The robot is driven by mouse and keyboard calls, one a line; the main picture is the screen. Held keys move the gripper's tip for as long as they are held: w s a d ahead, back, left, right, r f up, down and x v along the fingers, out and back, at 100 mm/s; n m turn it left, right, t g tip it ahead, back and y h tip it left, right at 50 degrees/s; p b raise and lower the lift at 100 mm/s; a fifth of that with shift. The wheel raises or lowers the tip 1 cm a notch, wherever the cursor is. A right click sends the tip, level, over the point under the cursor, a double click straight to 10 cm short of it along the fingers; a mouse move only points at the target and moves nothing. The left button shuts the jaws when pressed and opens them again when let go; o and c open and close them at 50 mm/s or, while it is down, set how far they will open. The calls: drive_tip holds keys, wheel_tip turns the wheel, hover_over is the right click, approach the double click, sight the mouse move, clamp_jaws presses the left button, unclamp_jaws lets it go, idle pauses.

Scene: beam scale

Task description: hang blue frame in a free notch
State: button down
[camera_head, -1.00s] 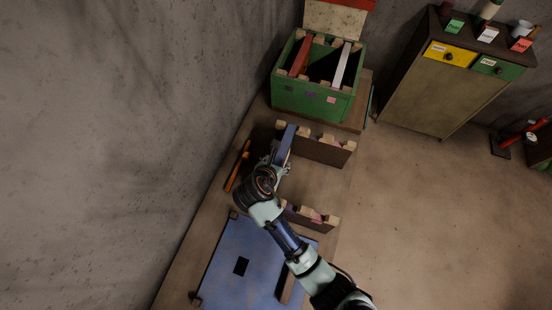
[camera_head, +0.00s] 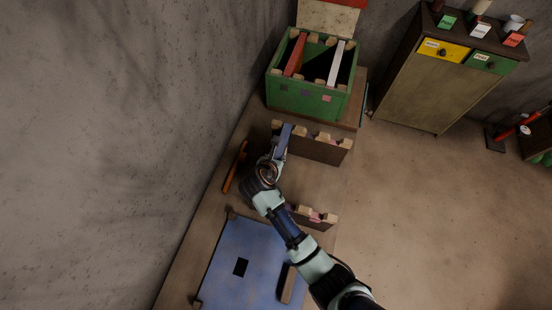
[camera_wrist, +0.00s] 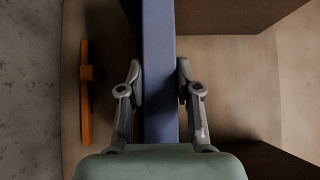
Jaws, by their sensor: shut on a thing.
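The blue frame (camera_head: 285,137) is a long narrow bar shape, held by my gripper (camera_head: 275,160). In the wrist view the blue frame (camera_wrist: 159,45) runs straight up between the two fingers of my gripper (camera_wrist: 160,80), which are shut on its sides. Its far end is at the left part of the far notched board (camera_head: 318,149); I cannot tell whether it touches. A near notched board (camera_head: 317,218) is partly hidden by my arm. A green box (camera_head: 305,100) behind has notched edges, with a red frame (camera_head: 295,55) and a white frame (camera_head: 336,64) hanging in it.
An orange tool (camera_head: 235,167) lies left of my gripper, near the concrete wall; it also shows in the wrist view (camera_wrist: 86,95). A blue panel (camera_head: 225,260) lies at the front of the bench. A cabinet (camera_head: 435,90) stands at the right, with open floor before it.

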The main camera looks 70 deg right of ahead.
drive_tip(key=shift+r, duration=0.1)
idle(0.3)
wheel_tip(320, 180, up, 20)
drive_tip(key=p, duration=0.1)
idle(0.5)
